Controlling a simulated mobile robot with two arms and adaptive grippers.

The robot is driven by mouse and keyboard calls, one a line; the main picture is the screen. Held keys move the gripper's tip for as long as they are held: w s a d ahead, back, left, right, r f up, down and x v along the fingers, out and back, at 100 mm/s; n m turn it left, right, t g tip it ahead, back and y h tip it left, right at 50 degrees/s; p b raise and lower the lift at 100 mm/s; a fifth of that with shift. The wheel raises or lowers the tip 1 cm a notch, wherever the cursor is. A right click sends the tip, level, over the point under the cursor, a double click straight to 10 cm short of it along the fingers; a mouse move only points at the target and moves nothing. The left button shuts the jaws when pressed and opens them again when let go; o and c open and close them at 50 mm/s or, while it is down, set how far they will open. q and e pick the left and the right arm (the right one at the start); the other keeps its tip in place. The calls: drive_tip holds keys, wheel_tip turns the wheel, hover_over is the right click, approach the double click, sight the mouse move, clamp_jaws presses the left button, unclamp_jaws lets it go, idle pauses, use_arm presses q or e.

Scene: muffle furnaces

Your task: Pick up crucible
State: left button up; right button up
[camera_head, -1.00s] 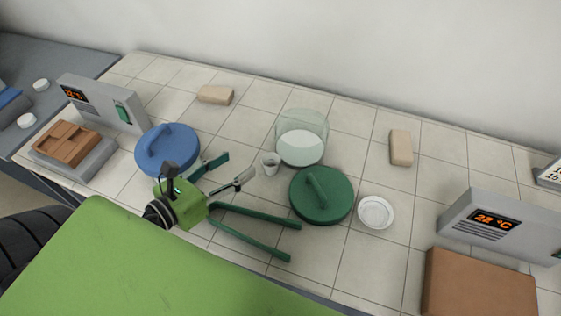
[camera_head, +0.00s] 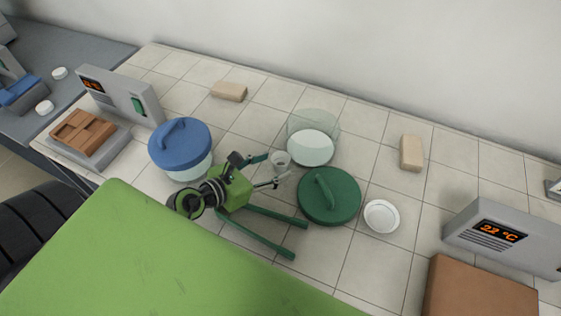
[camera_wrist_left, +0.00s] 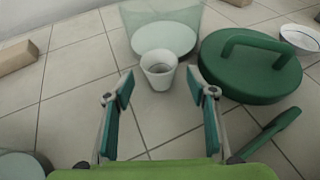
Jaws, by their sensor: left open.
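The crucible is a small white cup (camera_head: 280,158) standing upright on the tiled bench, beside the clear glass vessel. In the left wrist view the crucible (camera_wrist_left: 159,66) shows its open mouth. My left gripper (camera_head: 269,170) is open, its fingers pointing at the crucible. In the left wrist view the left gripper's fingertips (camera_wrist_left: 160,86) stand left and right of the crucible's lower part, with gaps on both sides. Whether the cup sits between the pads or just beyond them is hard to tell. My right gripper is not in view.
The glass vessel (camera_head: 312,142) stands behind the crucible, and a green lid (camera_head: 329,197) lies to the right. Green tong-like bars (camera_head: 275,216) lie in front. A blue-lidded vessel (camera_head: 180,145) stands left, a white dish (camera_head: 382,216) right. A grey furnace unit (camera_head: 500,232) is farther right.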

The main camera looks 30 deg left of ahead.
sight(274, 164)
use_arm(q)
drive_tip(key=x, duration=0.4)
drive_tip(key=c, duration=1.2)
drive_tip(key=shift+r, duration=0.1)
drive_tip(key=shift+r+p, duration=0.3)
drive_tip(key=shift+r, duration=0.05)
wheel_tip(274, 164, up, 3)
drive_tip(key=shift+f, duration=0.2)
drive_tip(key=s+r+p, duration=0.1)
drive_tip(key=s+r, duration=0.8)
drive_tip(key=s, duration=0.5)
drive_tip(key=shift+r, duration=0.35)
